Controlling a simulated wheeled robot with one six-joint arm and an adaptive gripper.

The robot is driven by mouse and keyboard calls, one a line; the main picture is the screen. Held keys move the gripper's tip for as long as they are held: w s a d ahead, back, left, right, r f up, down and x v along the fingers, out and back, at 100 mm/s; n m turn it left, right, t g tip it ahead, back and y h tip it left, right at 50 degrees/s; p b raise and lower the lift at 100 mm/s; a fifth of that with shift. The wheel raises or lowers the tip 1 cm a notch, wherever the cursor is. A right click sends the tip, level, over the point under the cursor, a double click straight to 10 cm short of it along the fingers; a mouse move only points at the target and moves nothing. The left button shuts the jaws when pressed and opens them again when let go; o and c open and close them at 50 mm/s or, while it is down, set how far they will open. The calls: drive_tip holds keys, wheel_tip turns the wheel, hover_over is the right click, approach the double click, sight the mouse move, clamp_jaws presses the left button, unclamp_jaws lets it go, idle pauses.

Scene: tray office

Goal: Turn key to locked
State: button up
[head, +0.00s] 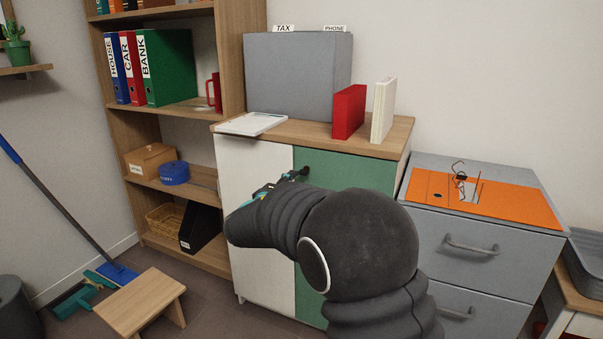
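The cabinet has a white left door (255,235) and a green right door (345,172), both closed as far as they show. My gripper (291,178) is at the upper left of the green door, close to the seam between the doors. It is mostly hidden behind my own dark arm. A small black piece shows at its tip against the green door; I cannot tell whether it is a fingertip, the key or the lock. The key and its angle cannot be made out. Whether the fingers are open or shut is not visible.
On the cabinet top (300,130) stand a grey box (295,75), a red binder (348,112), a white binder (384,108) and a white tray (250,123). A shelf (230,55) stands left, grey drawers (470,240) right. A wooden stool (140,298) is at lower left.

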sight(301, 174)
drive_tip(key=p+x, duration=0.1)
drive_tip(key=x, duration=0.5)
drive_tip(key=shift+w+d, duration=0.1)
drive_tip(key=shift+w, duration=0.15)
clamp_jaws()
